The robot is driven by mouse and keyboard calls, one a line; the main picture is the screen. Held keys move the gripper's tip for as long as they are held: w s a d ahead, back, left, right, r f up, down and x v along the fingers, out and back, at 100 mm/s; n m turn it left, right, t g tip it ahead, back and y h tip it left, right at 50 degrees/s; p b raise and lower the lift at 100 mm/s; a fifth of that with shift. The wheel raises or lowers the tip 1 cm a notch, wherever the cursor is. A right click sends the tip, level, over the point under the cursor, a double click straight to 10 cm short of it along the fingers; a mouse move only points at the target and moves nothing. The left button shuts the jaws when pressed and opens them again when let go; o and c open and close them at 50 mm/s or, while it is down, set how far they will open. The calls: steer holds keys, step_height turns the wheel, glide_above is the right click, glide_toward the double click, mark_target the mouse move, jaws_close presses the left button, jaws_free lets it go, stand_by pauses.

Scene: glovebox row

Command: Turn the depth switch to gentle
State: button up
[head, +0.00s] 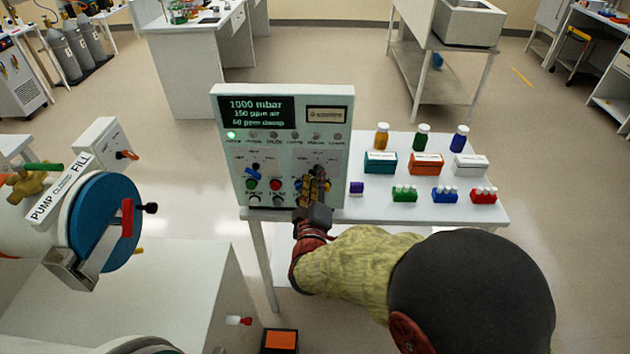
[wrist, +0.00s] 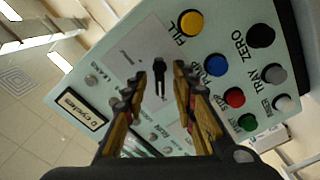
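The control panel (head: 284,105) stands upright on a white table, with a dark readout of 1000 mbar at its top left. My gripper (head: 315,180) is in front of its lower right part and hides some controls there. In the wrist view the panel (wrist: 125,55) is turned on its side. A black switch lever (wrist: 159,76) shows between the two fingertips of my gripper (wrist: 160,80), which is open with a finger on either side. I cannot tell whether the fingers touch the lever. Its small labels are too blurred to read. A second switch (head: 255,166) sits on the panel's left half.
Yellow (wrist: 190,23), blue (wrist: 215,64), red (wrist: 234,97) and other buttons lie close beside the fingers. Bottles, boxes and small vial racks (head: 426,163) stand on the table (head: 360,213) right of the panel. A glovebox port with a blue door (head: 105,222) is at left.

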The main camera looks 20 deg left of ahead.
steer(key=shift+c, duration=1)
jaws_close()
steer(key=shift+f+m, duration=0.1)
steer(key=shift+m, duration=0.2)
steer(key=shift+d+m+b, duration=0.1)
steer(key=shift+m+b, duration=1.85)
steer(key=shift+m, duration=1.25)
steer(key=shift+o, duration=0.8)
jaws_free()
